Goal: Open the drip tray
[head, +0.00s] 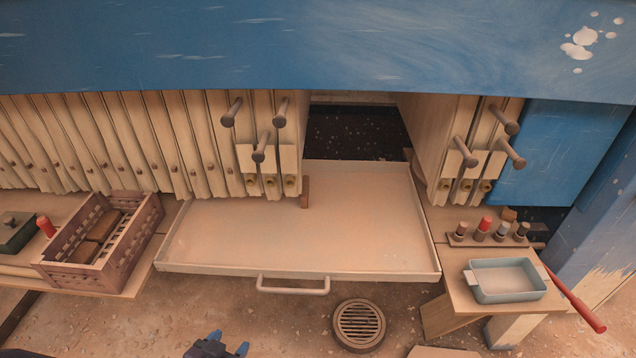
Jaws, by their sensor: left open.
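The drip tray (300,240) is a wide, shallow, cream-coloured tray under the press plates. Its front part sticks out well in front of the plates and its inside shows, empty except for a small brown upright piece (306,192) at its back. Its pale bar handle (292,287) is on the front wall. My left gripper (228,343) shows only by its blue fingertips at the bottom edge. It is open and empty, apart from the handle, below and to the left of it in the picture. My right gripper is not in view.
A brown slatted crate (125,240) stands on a shelf left of the tray. A blue-grey pan (507,290) and a rack of small bottles (490,238) sit on a stand at the right. A round drain (359,325) is in the floor. The floor before the handle looks clear.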

